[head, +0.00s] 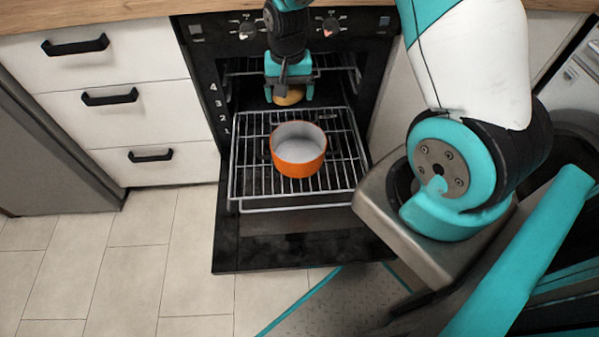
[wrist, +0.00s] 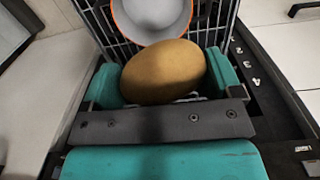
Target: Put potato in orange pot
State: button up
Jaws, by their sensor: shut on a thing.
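The potato (head: 289,96) is brown and rounded. My gripper (head: 289,90) is shut on it and holds it in front of the open oven, behind the pot in the head view. In the wrist view the potato (wrist: 164,72) sits between the two teal fingers of my gripper (wrist: 165,80). The orange pot (head: 299,167) stands upright on the pulled-out oven rack, with a pale interior that looks empty. In the wrist view part of the pot (wrist: 114,22) shows beyond the potato, which hides some of its near edge.
The wire rack (head: 245,185) extends from the oven over the lowered oven door (head: 290,245). White drawers (head: 110,100) with black handles stand to the left. A wooden worktop (head: 100,10) runs above. Tiled floor (head: 130,270) is clear at the lower left.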

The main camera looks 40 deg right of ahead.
aim_at(298, 157)
jog(key=d+f+m+b, duration=0.1)
jog(key=f+b, duration=0.3)
jog(key=f, duration=0.4)
jog(key=d+f+m+b, duration=0.1)
jog(key=f+m+b, duration=0.1)
jog(key=f+b, duration=0.3)
jog(key=w+d+f+m+b, duration=0.1)
jog(key=f+b, duration=0.4)
jog(key=f, duration=0.7)
jog(key=shift+d+f+m, duration=0.15)
jog(key=shift+f+m, duration=0.15)
jog(key=shift+s+f, duration=0.1)
jog(key=o, duration=0.7)
jog(key=shift+o, duration=0.4)
